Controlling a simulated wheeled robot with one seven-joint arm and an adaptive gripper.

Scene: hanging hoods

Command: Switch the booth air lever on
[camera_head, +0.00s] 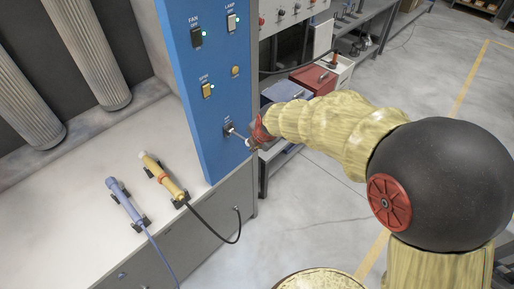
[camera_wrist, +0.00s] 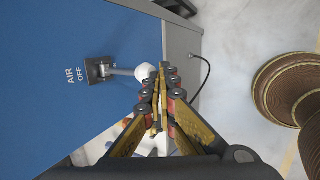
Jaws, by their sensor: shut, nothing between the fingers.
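The booth air lever is a grey metal stick with a white ball knob (camera_wrist: 145,72), rising from a dark square plate (camera_wrist: 101,69) on the blue panel. The words AIR and OFF are printed beside the plate in the wrist view. In the head view the lever (camera_head: 238,134) sits low on the panel, its stick pointing to the lower right. My gripper (camera_wrist: 159,78) is shut and empty, its fingertips right beside the knob; I cannot tell whether they touch it. In the head view my gripper (camera_head: 252,141) hides the lever's end.
The blue panel (camera_head: 208,100) also carries a fan switch (camera_head: 196,37), a lamp switch (camera_head: 232,22), a yellow switch (camera_head: 208,90) and a round yellow button (camera_head: 235,71). Two tools with cables (camera_head: 163,178) (camera_head: 127,203) rest on the pale bench.

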